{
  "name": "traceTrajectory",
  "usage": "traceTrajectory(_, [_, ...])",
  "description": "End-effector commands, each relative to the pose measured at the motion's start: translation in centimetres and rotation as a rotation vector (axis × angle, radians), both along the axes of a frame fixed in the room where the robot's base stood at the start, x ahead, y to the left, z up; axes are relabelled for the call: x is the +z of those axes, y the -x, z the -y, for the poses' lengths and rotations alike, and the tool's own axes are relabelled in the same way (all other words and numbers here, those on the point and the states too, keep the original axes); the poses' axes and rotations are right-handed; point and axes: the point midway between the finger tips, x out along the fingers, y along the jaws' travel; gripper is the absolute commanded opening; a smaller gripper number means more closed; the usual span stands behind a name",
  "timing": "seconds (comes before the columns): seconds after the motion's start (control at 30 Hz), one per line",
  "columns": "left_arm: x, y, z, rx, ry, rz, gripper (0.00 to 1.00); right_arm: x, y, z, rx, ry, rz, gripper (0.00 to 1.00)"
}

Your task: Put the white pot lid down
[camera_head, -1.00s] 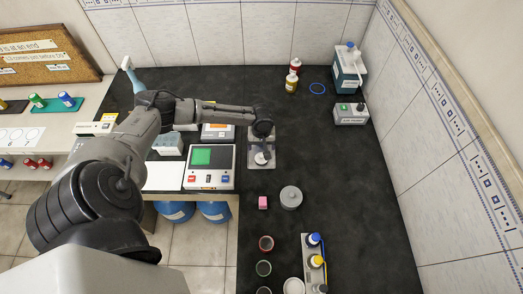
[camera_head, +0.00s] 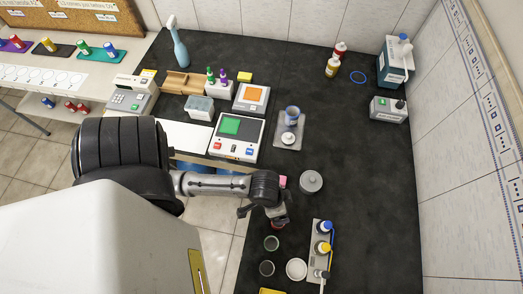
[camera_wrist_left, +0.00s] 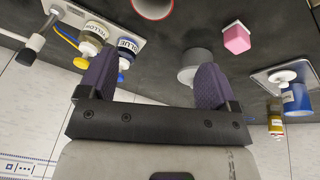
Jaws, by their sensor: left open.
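The white pot lid (camera_head: 289,139) lies on the grey tray (camera_head: 281,143), beside the blue pot (camera_head: 292,114), which stands uncovered. In the left wrist view the lid (camera_wrist_left: 282,76) and the blue pot (camera_wrist_left: 297,100) show at the right, on the tray (camera_wrist_left: 262,80). My left gripper (camera_head: 279,218) is well in front of the tray, over the near part of the bench. Its fingers (camera_wrist_left: 151,85) are apart and nothing is held between them. My right gripper is not in view.
A pink block (camera_wrist_left: 236,38) and a grey lidded pot (camera_head: 311,182) stand near my left gripper. Small cups (camera_head: 271,243), a white dish (camera_head: 296,268) and a bottle rack (camera_head: 316,257) are at the front. The bench right of the tray is clear.

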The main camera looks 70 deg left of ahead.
Motion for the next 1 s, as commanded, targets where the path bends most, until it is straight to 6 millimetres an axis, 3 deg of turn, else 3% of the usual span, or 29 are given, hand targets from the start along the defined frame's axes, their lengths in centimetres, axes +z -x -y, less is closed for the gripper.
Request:
traceTrajectory(0.1, [1.8, 2.6, -0.3, -0.017, -0.055, 0.034, 0.84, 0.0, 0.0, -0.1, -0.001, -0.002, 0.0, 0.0])
traceTrajectory(0.3, [3.3, 5.0, -1.7, -0.027, -0.14, 0.046, 0.84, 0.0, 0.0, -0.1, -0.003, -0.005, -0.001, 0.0])
traceTrajectory(0.77, [3.9, 5.4, -2.1, -0.032, -0.159, 0.047, 0.84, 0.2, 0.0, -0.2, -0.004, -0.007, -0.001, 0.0])
traceTrajectory(1.0, [6.8, 5.4, -2.0, -0.031, -0.158, 0.047, 0.84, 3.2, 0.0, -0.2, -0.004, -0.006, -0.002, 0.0])
